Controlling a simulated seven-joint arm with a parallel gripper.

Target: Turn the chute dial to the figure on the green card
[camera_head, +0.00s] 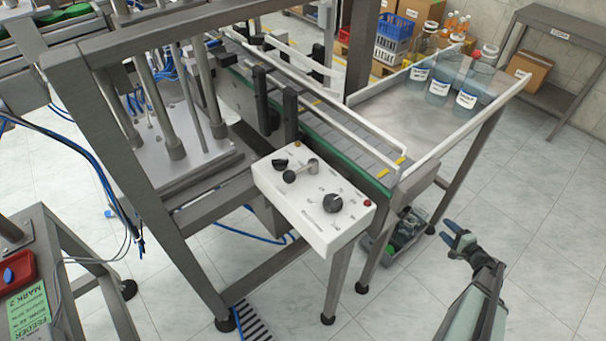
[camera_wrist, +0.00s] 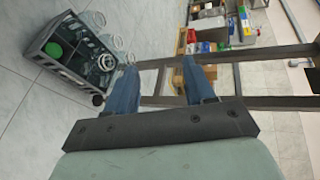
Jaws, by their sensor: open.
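The green card (camera_head: 28,312) lies at the lower left and appears upside down. Its large print reads "FEEDER" and "MARK 2"; the smaller print is unclear. A white control box (camera_head: 285,205) stands at the conveyor's front. It carries a round black dial (camera_head: 333,203) with small marks around it, a smaller black knob (camera_head: 280,163) and a lever-like control (camera_head: 300,171). The labels are too small to tell which is the chute dial, and its setting is unclear. My gripper (camera_head: 452,236) is open and empty, right of the box and apart from it. Its blue fingers (camera_wrist: 159,64) show in the wrist view.
A red button (camera_head: 367,203) sits at the box's right end. A grey crate (camera_head: 397,238) with green caps and clear items is on the floor between box and gripper. A table (camera_head: 425,105) with bottles stands behind. A steel frame post (camera_head: 135,170) rises left of the box.

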